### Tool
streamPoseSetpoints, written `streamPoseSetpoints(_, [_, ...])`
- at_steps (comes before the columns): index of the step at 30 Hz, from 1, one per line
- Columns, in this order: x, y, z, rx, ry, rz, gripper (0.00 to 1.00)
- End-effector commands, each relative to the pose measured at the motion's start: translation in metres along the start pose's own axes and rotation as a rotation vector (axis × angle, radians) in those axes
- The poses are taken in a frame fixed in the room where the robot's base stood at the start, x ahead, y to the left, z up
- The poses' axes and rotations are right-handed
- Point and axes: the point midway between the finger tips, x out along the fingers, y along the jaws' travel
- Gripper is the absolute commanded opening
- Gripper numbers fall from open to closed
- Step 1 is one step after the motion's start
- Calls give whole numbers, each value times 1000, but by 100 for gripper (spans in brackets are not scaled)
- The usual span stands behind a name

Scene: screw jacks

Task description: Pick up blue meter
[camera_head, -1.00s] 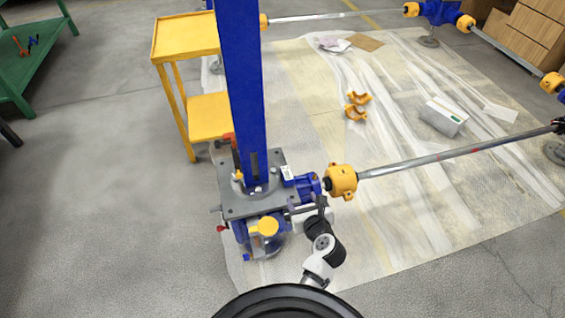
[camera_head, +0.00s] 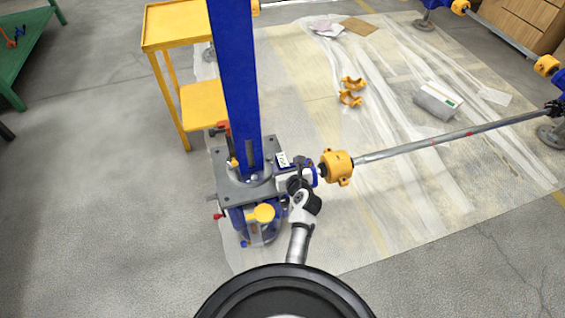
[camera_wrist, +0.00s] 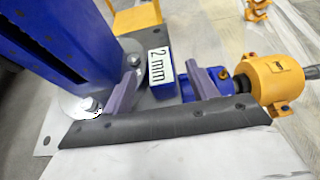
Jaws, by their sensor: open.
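The blue meter (camera_wrist: 162,84) is a small blue block with a white label reading "2 mm". It sits on the grey plate of the screw jack, beside the tall blue column (camera_wrist: 78,38). In the head view its label shows small at the jack's right edge (camera_head: 283,160). My gripper (camera_wrist: 163,66) is open, and its two purple-grey fingers appear on either side of the meter in the wrist view. I cannot tell whether they touch it. In the head view my arm partly covers the jack's right side.
A yellow coupling (camera_head: 337,167) and a long steel shaft (camera_head: 450,139) extend right from the jack. A yellow cart (camera_head: 180,30) stands behind left. Orange clamp parts (camera_head: 350,91) and a grey box (camera_head: 437,101) lie on the sheeted floor.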

Motion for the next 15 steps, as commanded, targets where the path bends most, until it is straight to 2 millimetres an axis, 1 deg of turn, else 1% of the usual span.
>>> streamPoseSetpoints(1, [6, -1, 0, -3, 2, 1, 58])
streamPoseSetpoints(3, [13, -1, 0, -2, 1, 1, 58])
streamPoseSetpoints(6, [19, 0, 0, -1, 0, 0, 58])
streamPoseSetpoints(14, [20, 0, -1, 1, 0, 0, 58])
streamPoseSetpoints(15, [20, 0, 0, 1, 0, 0, 53])
